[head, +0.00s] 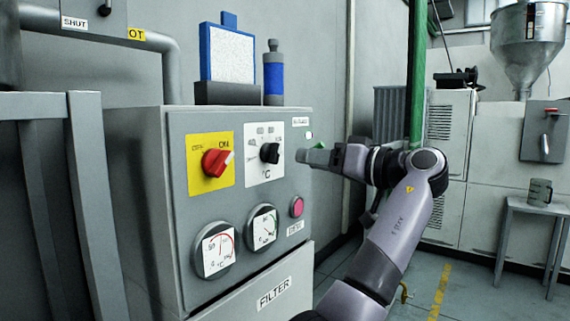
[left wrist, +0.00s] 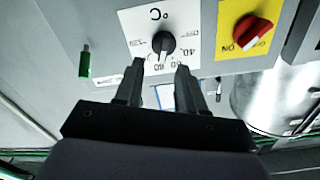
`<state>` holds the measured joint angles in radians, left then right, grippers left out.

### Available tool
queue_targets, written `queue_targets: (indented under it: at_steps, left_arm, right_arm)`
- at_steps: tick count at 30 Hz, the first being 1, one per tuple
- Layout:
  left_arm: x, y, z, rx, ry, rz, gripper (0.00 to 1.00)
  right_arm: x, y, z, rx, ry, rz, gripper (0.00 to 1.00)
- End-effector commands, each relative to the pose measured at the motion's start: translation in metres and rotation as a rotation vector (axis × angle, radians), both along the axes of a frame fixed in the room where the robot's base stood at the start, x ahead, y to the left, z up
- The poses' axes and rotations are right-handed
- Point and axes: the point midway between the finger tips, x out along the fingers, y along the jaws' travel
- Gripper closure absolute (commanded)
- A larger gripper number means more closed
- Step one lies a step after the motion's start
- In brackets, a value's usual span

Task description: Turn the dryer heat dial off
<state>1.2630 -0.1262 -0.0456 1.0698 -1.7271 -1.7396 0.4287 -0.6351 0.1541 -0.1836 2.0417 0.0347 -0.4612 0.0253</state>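The dryer heat dial (head: 269,153) is a black knob on a white °C plate on the grey cabinet's front panel. It also shows in the left wrist view (left wrist: 163,43), just beyond my fingertips, with numbers around it; its exact setting is hard to read. My left gripper (head: 303,156) is in front of the panel, just right of the dial in the head view. In the left wrist view its two fingers (left wrist: 160,70) are apart with nothing between them, pointing at the dial without visibly gripping it. My right gripper is not in view.
A red knob (head: 215,163) on a yellow plate sits left of the dial. Two round gauges (head: 217,250) and a pink button (head: 296,207) are below. A green peg (left wrist: 84,62) sticks out beside the dial. A side table (head: 540,207) with a mug stands far right.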

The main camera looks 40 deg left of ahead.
Motion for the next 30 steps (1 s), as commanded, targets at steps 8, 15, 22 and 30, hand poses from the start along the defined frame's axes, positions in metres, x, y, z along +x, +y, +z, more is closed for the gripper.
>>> queue_targets:
  at_steps: [8, 15, 22, 30]
  left_arm:
    - [-0.008, 0.026, 0.005, 0.002, -0.018, 0.021, 0.61]
    - [-0.011, 0.059, 0.005, 0.001, -0.015, 0.017, 0.61]
    - [-0.012, 0.07, 0.005, 0.002, -0.015, 0.016, 0.61]
    - [-0.012, 0.07, 0.005, 0.002, -0.015, 0.016, 0.9]
  right_arm:
    - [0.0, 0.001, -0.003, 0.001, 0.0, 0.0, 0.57]
    - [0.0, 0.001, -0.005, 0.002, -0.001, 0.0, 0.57]
    - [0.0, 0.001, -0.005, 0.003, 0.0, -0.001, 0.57]
    - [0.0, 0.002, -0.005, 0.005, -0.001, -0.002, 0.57]
